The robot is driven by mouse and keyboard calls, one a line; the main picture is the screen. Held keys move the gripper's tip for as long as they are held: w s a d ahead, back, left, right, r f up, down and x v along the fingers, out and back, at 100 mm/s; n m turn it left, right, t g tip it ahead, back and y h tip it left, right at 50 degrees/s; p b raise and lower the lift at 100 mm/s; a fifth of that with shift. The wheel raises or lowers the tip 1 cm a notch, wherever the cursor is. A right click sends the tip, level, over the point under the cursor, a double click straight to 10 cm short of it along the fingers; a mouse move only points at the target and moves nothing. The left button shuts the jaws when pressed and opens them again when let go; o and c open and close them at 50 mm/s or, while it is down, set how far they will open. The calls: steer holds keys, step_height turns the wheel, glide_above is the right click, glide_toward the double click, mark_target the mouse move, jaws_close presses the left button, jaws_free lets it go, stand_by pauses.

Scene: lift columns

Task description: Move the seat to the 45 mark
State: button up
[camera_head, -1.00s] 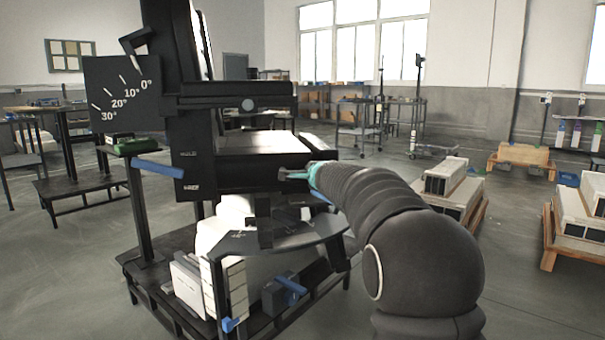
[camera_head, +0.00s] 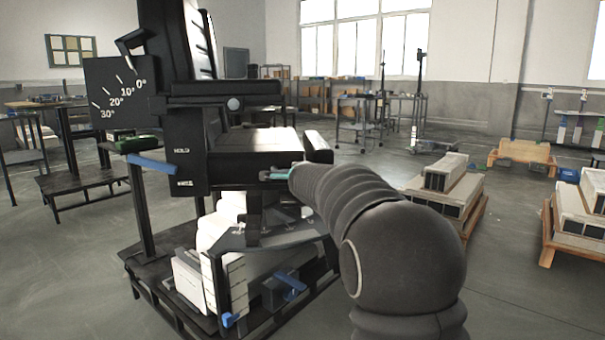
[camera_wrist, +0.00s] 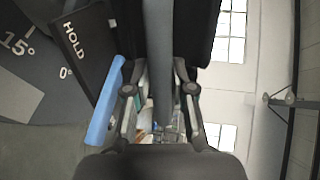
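The black seat (camera_head: 255,160) is the wide flat part on the lift column, with a pale top surface. An angle plate (camera_head: 120,92) at the upper left reads 0°, 10°, 20° and 30°; no 45 mark is readable. My gripper (camera_head: 275,175) is at the seat's near right edge, partly hidden by my arm. In the wrist view, my gripper (camera_wrist: 158,105) has its fingers apart on both sides of a grey-blue bar (camera_wrist: 158,50), with gaps beside it. A HOLD panel (camera_wrist: 76,45) and a plate with 15° and 0° (camera_wrist: 35,60) are at left.
A blue handle (camera_head: 155,165) sticks out left of the column; a blue bar (camera_wrist: 103,105) is close beside my left finger. A black base (camera_head: 190,290) carries white blocks underneath. Pallets (camera_head: 450,205) with pale units stand to the right. Open floor lies between.

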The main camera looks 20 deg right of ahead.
steer(key=shift+o, duration=1.2)
steer(key=shift+a, duration=0.35)
steer(key=shift+d, duration=0.35)
steer(key=shift+s+r, duration=0.15)
steer(key=shift+s, duration=0.25)
steer(key=v, duration=1.1)
steer(key=shift+a, duration=0.1)
